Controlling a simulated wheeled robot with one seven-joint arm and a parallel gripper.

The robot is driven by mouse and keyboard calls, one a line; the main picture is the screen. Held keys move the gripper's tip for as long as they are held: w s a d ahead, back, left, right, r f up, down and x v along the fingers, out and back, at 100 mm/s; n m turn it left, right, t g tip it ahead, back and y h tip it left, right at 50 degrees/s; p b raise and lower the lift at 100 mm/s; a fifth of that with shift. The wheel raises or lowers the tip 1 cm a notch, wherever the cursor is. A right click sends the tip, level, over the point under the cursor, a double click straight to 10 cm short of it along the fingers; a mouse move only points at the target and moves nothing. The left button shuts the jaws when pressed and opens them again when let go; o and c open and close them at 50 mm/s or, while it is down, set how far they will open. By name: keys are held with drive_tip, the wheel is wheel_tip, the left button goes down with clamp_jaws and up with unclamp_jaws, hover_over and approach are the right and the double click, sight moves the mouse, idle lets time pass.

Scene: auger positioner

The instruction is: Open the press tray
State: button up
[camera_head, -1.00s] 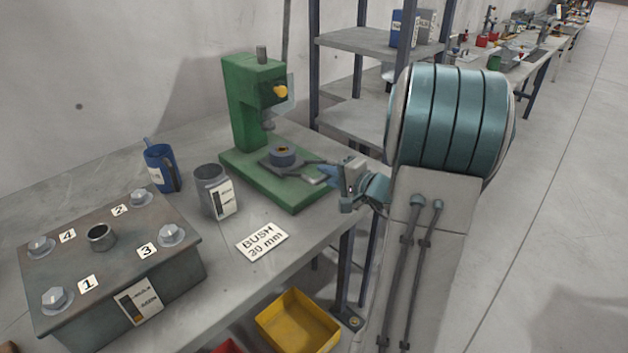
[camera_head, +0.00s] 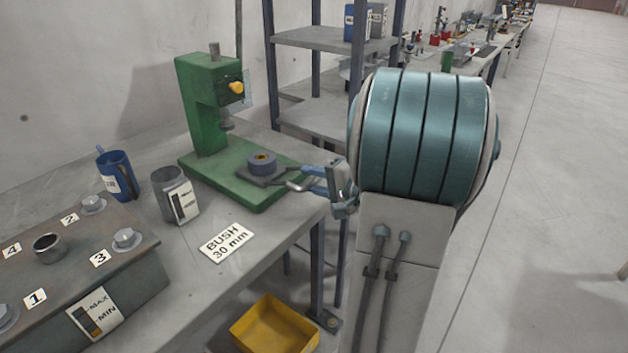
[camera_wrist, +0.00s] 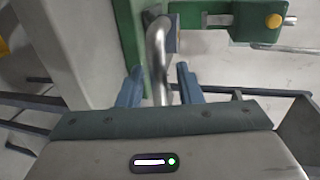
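The green press (camera_head: 205,105) stands on the bench's far end. Its grey tray (camera_head: 249,178) lies on the press base and carries a dark round bushing (camera_head: 262,162). A bent metal handle (camera_head: 300,184) sticks out from the tray toward my gripper (camera_head: 312,180). In the wrist view the handle (camera_wrist: 157,50) runs between the two blue fingertips of my gripper (camera_wrist: 160,82). The fingers stand apart on either side of it, with a gap at least on the right. The tray itself is mostly hidden in the wrist view.
A grey mug (camera_head: 173,195), a blue jug (camera_head: 117,175) and a BUSH 30 mm card (camera_head: 227,240) are on the bench. A bolted metal box (camera_head: 120,280) stands front left. A yellow bin (camera_head: 272,325) is below. A shelf rack (camera_head: 310,85) stands behind.

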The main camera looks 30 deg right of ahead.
drive_tip(key=v, duration=1.3)
drive_tip(key=shift+s+b, duration=0.35)
drive_tip(key=shift+s, duration=0.05)
drive_tip(key=s+a+r+n+g+h+p, duration=0.1)
drive_tip(key=a+n+g+p, duration=0.4)
drive_tip(key=a, duration=0.7)
drive_tip(key=s+a+r+n+g+h+p, duration=0.2)
drive_tip(key=a+n, duration=0.6)
drive_tip(key=a, duration=0.4)
drive_tip(key=s+g+h+p, duration=0.1)
drive_tip(key=g+h+p, duration=0.1)
drive_tip(key=g+p, duration=0.1)
drive_tip(key=shift+s+a+n+g, duration=0.3)
drive_tip(key=shift+n+g, duration=0.1)
drive_tip(key=shift+g, duration=0.5)
